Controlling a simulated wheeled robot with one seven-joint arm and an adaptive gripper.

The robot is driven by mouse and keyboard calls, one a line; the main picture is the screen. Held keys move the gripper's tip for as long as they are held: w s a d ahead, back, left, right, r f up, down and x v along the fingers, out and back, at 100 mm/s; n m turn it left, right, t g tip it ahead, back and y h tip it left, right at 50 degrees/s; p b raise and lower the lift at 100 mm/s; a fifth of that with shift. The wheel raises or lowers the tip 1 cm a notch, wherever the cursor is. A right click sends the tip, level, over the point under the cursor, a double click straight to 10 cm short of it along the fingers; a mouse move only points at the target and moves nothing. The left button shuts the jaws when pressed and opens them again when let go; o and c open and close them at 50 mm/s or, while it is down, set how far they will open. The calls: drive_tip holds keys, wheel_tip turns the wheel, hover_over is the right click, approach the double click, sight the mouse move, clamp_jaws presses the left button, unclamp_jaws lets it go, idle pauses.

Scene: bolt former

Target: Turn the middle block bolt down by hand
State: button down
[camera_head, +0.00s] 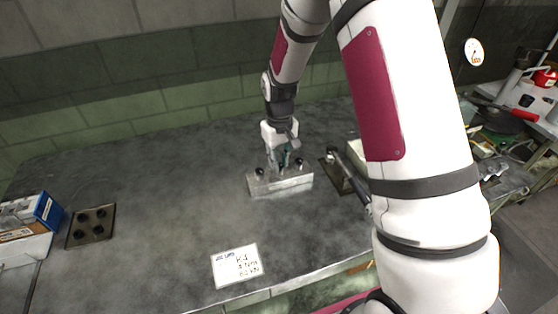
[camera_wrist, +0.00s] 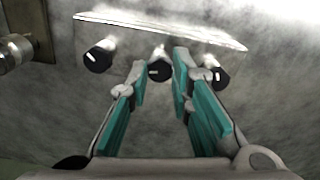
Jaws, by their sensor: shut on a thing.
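A pale metal block (camera_head: 281,187) stands on the grey bench in the head view, with a row of black-headed bolts on top. The left bolt (camera_head: 259,172) and the right bolt (camera_head: 299,162) show on either side of my gripper (camera_head: 283,163). In the wrist view the middle bolt (camera_wrist: 159,69) sits between the tips of my gripper (camera_wrist: 158,78), which is shut on its black head. The left bolt (camera_wrist: 98,56) and right bolt (camera_wrist: 205,78) are close beside the fingers.
A dark plate (camera_head: 337,178) with a cylindrical part lies just right of the block. A printed card (camera_head: 237,266) lies near the front edge. A dark tray with black knobs (camera_head: 91,226) and a blue box (camera_head: 47,211) are at the left. The bench between is clear.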

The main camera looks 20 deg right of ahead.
drive_tip(key=m, duration=0.5)
drive_tip(key=shift+w+r, duration=0.1)
drive_tip(key=shift+m, duration=2.4)
drive_tip(key=c, duration=1.4)
unclamp_jaws()
drive_tip(key=shift+c, duration=0.2)
wheel_tip(320, 180, up, 12)
